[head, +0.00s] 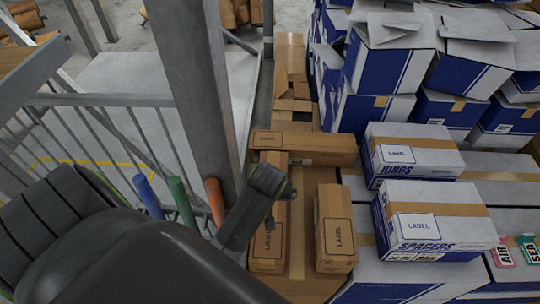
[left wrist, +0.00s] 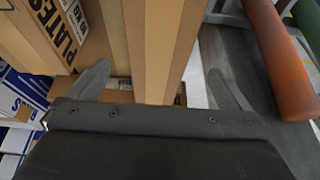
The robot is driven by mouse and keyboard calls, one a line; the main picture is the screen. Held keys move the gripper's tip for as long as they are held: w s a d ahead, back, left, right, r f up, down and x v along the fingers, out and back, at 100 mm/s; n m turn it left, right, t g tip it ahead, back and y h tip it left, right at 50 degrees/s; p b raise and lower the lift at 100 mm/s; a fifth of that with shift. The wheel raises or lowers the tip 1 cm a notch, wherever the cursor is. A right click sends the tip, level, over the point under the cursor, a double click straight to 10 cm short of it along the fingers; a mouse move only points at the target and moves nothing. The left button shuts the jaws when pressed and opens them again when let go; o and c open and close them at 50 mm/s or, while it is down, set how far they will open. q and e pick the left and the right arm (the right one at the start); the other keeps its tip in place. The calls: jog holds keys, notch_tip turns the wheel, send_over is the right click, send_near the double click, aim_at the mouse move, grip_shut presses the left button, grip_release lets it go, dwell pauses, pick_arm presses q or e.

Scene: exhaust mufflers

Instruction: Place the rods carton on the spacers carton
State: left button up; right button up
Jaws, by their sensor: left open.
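The spacers carton (head: 472,224), white and blue with a brown tape band and "SPACERS" on its side, lies flat at right in the head view. No carton reads "RODS"; several plain brown cartons could be it. One brown carton (head: 266,245) lies lengthwise beneath my left gripper (head: 275,205), partly hidden by it. In the left wrist view my left gripper (left wrist: 158,88) is open, its fingers apart on either side of a long brown carton (left wrist: 160,45). Whether a finger touches it I cannot tell. My right gripper is out of view.
Another brown carton (head: 334,252) lies to the right, and one (head: 315,157) lies crosswise behind. The rings carton (head: 418,174) sits behind the spacers carton. A grey post (head: 193,70) and coloured tubes (head: 181,203) stand left. A carton reading "PLATES" (left wrist: 95,45) shows in the wrist view.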

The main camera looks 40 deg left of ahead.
pick_arm(q)
jog(key=x, duration=0.6)
jog(key=shift+a+f, duration=0.15)
jog(key=shift+f, duration=0.35)
jog(key=shift+w+a+f, duration=0.1)
jog(key=shift+f, duration=0.15)
jog(key=shift+w+f, duration=0.1)
jog(key=shift+f, duration=0.2)
jog(key=x, duration=0.3)
jog(key=shift+p, duration=0.4)
jog(key=shift+w+f, duration=0.1)
jog(key=shift+f, duration=0.55)
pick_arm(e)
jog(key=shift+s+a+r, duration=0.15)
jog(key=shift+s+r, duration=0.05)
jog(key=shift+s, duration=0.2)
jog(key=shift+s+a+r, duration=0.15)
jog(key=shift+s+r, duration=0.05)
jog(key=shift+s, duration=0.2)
pick_arm(q)
jog(key=c, duration=1.3)
jog(key=shift+w+r, duration=0.1)
jog(key=shift+c, duration=1.3)
